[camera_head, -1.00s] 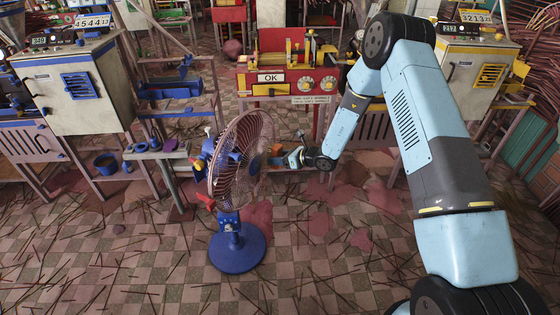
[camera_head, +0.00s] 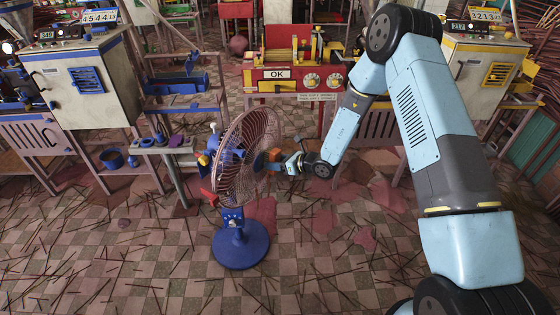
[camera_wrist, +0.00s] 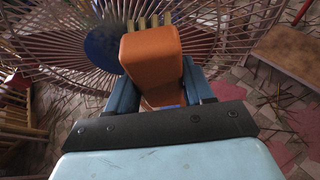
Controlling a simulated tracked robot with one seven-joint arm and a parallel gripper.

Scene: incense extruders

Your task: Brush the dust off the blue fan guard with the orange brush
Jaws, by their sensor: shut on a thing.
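A pedestal fan stands on the floor left of my arm, with a blue round base (camera_head: 240,246) and a dusty pinkish wire guard (camera_head: 247,150). Blue shows at the motor behind it. My gripper (camera_head: 284,162) is at the right, front side of the guard, shut on the orange brush (camera_head: 274,154). In the wrist view the orange brush (camera_wrist: 152,60) sits between both fingers, with its pale yellowish bristles pointing at the guard (camera_wrist: 215,45). A blue hub (camera_wrist: 103,45) shows behind the wires. I cannot tell whether the bristles touch the wires.
A red machine with an OK sign (camera_head: 277,73) stands behind the fan. A grey-and-blue cabinet (camera_head: 90,82) and a bench with a purple item (camera_head: 177,141) stand left. Thin sticks and reddish powder litter the checkered floor, which is open in front.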

